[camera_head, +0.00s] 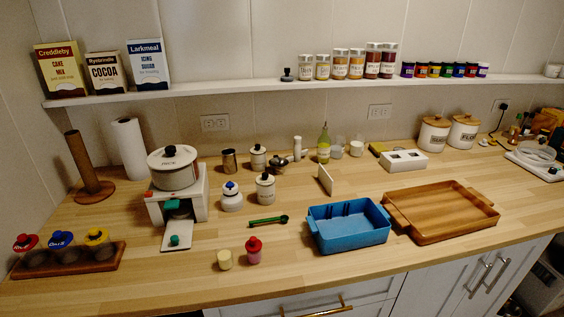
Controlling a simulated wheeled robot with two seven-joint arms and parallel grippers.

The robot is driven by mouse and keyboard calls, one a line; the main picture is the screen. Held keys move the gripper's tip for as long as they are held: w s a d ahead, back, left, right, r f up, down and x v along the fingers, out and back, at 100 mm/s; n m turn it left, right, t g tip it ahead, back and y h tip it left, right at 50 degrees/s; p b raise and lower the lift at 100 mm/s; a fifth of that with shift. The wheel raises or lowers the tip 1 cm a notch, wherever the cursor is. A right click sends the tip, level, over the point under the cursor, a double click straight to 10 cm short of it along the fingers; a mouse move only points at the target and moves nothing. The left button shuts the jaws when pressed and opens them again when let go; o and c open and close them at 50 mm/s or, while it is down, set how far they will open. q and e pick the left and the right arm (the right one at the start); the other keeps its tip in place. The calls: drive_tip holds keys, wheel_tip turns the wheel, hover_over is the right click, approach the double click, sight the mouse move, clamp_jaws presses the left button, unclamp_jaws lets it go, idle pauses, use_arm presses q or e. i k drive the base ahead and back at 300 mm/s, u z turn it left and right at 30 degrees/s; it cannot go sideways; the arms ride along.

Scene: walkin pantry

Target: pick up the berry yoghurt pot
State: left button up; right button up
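A small pink pot with a red knobbed top (253,252) stands upright near the front edge of the wooden counter, left of the middle. It looks like the berry yoghurt pot, but its label is too small to read. A small cream-coloured pot (225,261) stands just to its left, a narrow gap apart. Neither of my grippers shows in the head view.
A green spoon (268,221) lies behind the pink pot. A blue baking dish (350,244) and a wooden tray (483,211) stand to the right. A white stand (201,194) bearing a pot is to the left. The counter in front is clear.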

sight(253, 258)
drive_tip(key=u, duration=0.5)
drive_tip(key=k, duration=0.6)
drive_tip(key=u, duration=0.7)
drive_tip(key=i, duration=1)
drive_tip(key=z, duration=0.75)
